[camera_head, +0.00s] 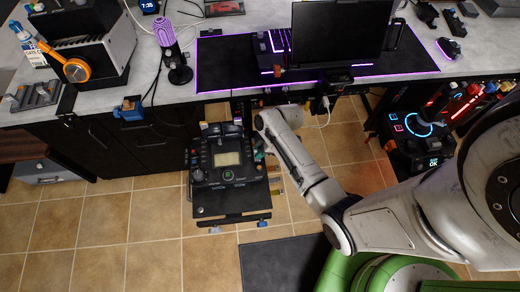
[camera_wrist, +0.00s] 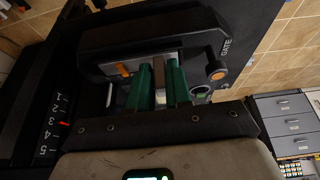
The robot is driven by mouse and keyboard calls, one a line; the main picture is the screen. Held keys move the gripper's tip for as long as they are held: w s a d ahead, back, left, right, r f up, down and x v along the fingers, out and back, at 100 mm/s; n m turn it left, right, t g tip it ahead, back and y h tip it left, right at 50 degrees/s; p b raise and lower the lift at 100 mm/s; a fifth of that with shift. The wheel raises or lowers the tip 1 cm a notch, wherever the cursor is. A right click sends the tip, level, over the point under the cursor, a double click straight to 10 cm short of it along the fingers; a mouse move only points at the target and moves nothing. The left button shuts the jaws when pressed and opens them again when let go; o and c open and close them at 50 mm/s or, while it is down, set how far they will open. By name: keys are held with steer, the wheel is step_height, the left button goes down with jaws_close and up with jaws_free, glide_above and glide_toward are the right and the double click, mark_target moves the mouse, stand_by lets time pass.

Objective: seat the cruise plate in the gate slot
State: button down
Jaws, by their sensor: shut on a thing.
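My gripper (camera_wrist: 167,82) shows in the wrist view with two green fingers, close together and shut on a narrow brown-grey piece, apparently the cruise plate (camera_wrist: 159,68). The plate shows edge-on between the fingers, and its lower part is hidden. The fingers reach into a dark housing marked GATE (camera_wrist: 226,48), with a pale metal strip around the plate. I cannot tell whether the plate is inside the gate slot or just above it. In the head view the control console (camera_head: 228,172) stands below the desk, beside my arm; the fingertips are not clear there.
An orange knob (camera_wrist: 217,70) is right of the fingers, and an orange tab (camera_wrist: 123,69) is left. A numbered scale (camera_wrist: 57,124) with a red mark runs along the left. The desk (camera_head: 220,80) is behind the console; tiled floor (camera_head: 120,230) is free to its left.

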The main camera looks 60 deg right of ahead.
steer(key=c, duration=1)
jaws_free()
steer(key=shift+o, duration=0.2)
steer(key=p+v, duration=0.1)
steer(key=v, duration=0.9)
steer(key=shift+r, duration=0.4)
steer(key=s+a+r+m+g+h, duration=0.1)
steer(key=s+a+r+m, duration=0.2)
steer(key=a, duration=0.4)
steer(key=s+a+r+m+g+h, duration=0.1)
steer(key=s+a+r+m+h, duration=0.1)
steer(key=s+a+r+m, duration=0.2)
steer(key=s+a+m, duration=0.1)
steer(key=s+a, duration=0.2)
steer(key=shift+s+g, duration=0.25)
steer(key=shift+g, duration=0.15)
